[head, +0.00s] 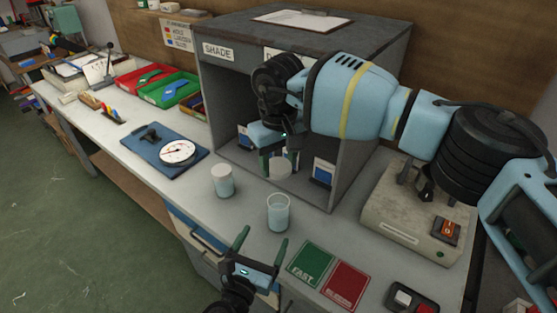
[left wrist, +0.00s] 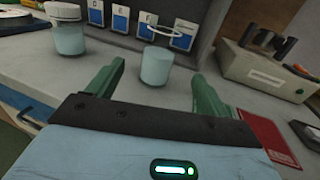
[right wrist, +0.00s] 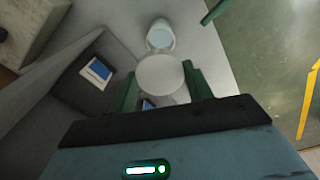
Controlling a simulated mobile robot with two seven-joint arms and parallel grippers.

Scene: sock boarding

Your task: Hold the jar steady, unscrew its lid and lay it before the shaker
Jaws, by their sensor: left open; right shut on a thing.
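An open glass jar (head: 278,214) with pale blue contents stands upright on the bench; it also shows in the left wrist view (left wrist: 157,68). My right gripper (head: 279,160) is shut on a round white lid (right wrist: 160,73), held in front of the shade box, behind and apart from the open jar. My left gripper (head: 264,246) is open in front of the open jar, its fingers pointing towards it without gripping it. The beige machine with an orange switch, seemingly the shaker (head: 402,227), stands at the right.
A second jar (head: 222,182) with its white lid on stands left of the open jar. The grey shade box (head: 228,107) is behind. Green and red cards (head: 311,264) lie near the front edge, with a button box (head: 412,299) further right.

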